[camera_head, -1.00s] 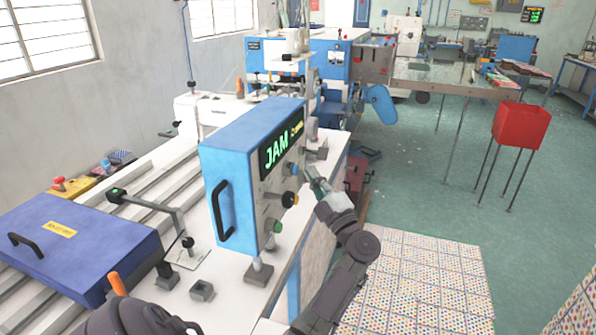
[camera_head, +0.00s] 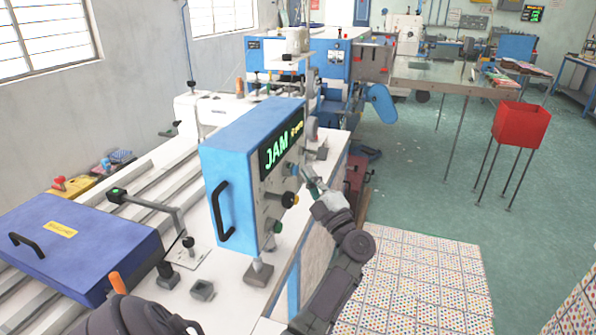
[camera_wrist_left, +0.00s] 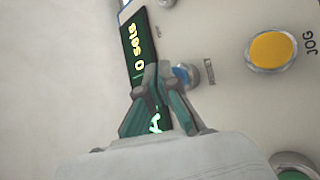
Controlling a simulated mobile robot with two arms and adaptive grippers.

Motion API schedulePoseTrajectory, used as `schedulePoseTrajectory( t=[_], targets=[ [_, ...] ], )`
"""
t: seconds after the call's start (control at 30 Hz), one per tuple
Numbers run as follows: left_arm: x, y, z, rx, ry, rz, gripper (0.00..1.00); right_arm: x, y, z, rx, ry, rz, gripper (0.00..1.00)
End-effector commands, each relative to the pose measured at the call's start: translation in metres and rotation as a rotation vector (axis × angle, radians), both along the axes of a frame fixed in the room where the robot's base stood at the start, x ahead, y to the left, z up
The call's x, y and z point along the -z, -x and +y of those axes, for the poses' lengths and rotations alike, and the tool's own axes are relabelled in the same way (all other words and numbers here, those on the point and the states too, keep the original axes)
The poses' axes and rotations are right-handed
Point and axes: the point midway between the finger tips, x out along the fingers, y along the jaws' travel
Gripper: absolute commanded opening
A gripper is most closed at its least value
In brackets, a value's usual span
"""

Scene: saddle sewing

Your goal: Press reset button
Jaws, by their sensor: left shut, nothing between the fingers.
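The control box (camera_head: 228,150) is light blue with a grey front panel and a dark screen reading JAM in green. My left gripper (camera_head: 312,181) is shut and empty, close in front of that panel. In the left wrist view my left gripper (camera_wrist_left: 158,70) has its fingertips over the lower edge of the screen (camera_wrist_left: 138,42), right beside a small blue button (camera_wrist_left: 184,74). The fingers partly cover this button. Its label is too small to read, and I cannot tell whether they touch it. A yellow JOG button (camera_wrist_left: 271,49) lies to the right. My right gripper is not in view.
In the left wrist view a green button (camera_wrist_left: 292,174) shows at the lower right corner. A blue-purple cover (camera_head: 75,245) with a black handle lies left of the control box. A red bin (camera_head: 521,126) stands on thin legs at right, with open floor around it.

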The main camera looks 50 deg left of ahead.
Motion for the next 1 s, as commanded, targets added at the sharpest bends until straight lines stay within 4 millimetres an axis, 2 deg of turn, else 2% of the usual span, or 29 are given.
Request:
schedulePoseTrajectory(
  t=[1.0],
  targets=[
    [-0.0003,0.0053,0.0094,-0.002,-0.001,0.000,0.00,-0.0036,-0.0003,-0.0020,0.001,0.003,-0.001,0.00]
  ],
)
